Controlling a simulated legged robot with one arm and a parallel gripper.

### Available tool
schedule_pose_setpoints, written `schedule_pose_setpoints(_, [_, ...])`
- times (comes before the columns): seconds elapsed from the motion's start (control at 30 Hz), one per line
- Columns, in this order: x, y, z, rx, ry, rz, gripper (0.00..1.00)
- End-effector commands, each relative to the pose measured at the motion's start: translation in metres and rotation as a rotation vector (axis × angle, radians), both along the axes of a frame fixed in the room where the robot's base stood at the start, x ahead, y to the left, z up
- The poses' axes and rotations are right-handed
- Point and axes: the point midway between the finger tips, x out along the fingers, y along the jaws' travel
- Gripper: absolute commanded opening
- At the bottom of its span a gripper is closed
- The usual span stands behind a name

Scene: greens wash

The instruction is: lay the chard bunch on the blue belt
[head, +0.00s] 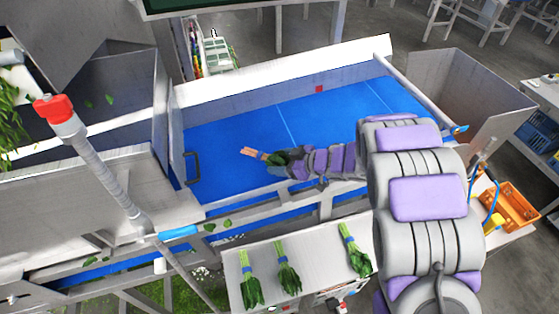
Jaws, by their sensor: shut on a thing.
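The chard bunch (251,153) shows pinkish stems pointing left and a little dark green leaf. My gripper (283,164) is shut on it, over the near middle part of the blue belt (225,133). The gripper's fingers and the leafy end partly hide each other. I cannot tell whether the bunch touches the belt or hangs just above it. My arm comes in from the right and covers part of the belt's near right side.
Several-slatted rails edge the belt's near side, and a white wall (290,70) runs behind it. Three green bunches with blue bands (288,268) lie on a white table (315,250) in front. A red-capped pole (95,160) stands left. An orange crate (508,205) is right.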

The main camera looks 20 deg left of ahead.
Motion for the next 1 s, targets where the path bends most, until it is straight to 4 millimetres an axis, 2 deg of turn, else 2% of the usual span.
schedule_pose_setpoints(0.07, [0.0,-0.001,0.001,0.001,-0.001,-0.001,0.35])
schedule_pose_setpoints(0.1, [0.0,-0.001,0.001,0.001,-0.001,-0.001,0.69])
schedule_pose_setpoints(0.37, [0.001,0.003,0.0,-0.002,0.001,-0.002,0.94])
schedule_pose_setpoints(0.73, [0.0,-0.003,0.003,-0.002,-0.001,-0.002,0.96])
schedule_pose_setpoints(0.87, [-0.004,-0.02,0.011,0.0,-0.001,-0.003,0.96])
schedule_pose_setpoints(1.0, [-0.01,-0.048,0.024,-0.002,-0.002,-0.007,0.96])
